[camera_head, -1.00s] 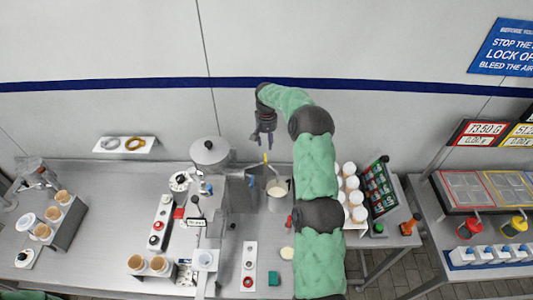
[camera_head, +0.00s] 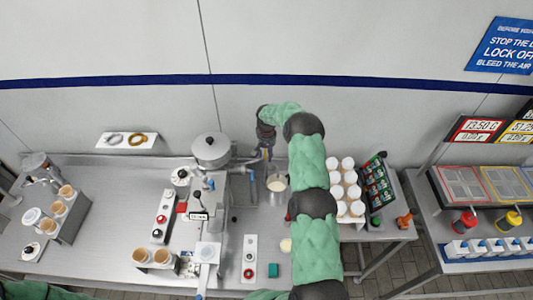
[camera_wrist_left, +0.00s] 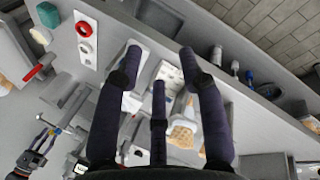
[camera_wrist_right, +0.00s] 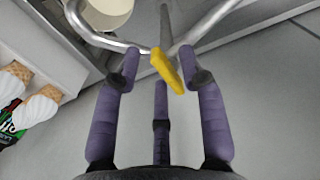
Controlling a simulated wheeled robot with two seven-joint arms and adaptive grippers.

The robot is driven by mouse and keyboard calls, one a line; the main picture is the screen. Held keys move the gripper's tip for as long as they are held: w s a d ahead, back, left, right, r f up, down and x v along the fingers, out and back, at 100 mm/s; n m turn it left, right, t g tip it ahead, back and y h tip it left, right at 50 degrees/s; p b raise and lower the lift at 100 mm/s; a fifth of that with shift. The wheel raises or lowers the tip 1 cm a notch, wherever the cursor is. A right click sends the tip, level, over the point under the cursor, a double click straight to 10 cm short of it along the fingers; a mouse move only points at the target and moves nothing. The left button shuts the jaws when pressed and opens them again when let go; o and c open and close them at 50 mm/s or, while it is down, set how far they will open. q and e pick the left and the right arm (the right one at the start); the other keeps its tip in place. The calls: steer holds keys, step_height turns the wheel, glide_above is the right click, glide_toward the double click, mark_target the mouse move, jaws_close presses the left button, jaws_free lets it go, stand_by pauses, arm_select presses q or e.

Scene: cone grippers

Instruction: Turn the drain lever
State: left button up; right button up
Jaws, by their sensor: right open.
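The drain lever (camera_wrist_right: 167,70) is a yellow flat handle on a grey stem in the right wrist view. It lies between and just beyond the fingertips of my right gripper (camera_wrist_right: 158,62), which is open around it without visible grip. In the head view my right gripper (camera_head: 265,150) points down beside the machine's metal pipe, and the gripper mostly hides the lever there. My left gripper (camera_wrist_left: 160,58) is open and empty above the table in the left wrist view. Its fingers do not show in the head view.
A metal pot with cream-coloured contents (camera_head: 275,186) stands under the pipe. A rack of white-topped cones (camera_head: 347,190) stands to the right of my right arm. The machine with a round-lidded hopper (camera_head: 211,150) is to the left. A button panel (camera_head: 249,262) lies in front.

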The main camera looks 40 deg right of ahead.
steer(key=shift+r, duration=0.1)
jaws_close()
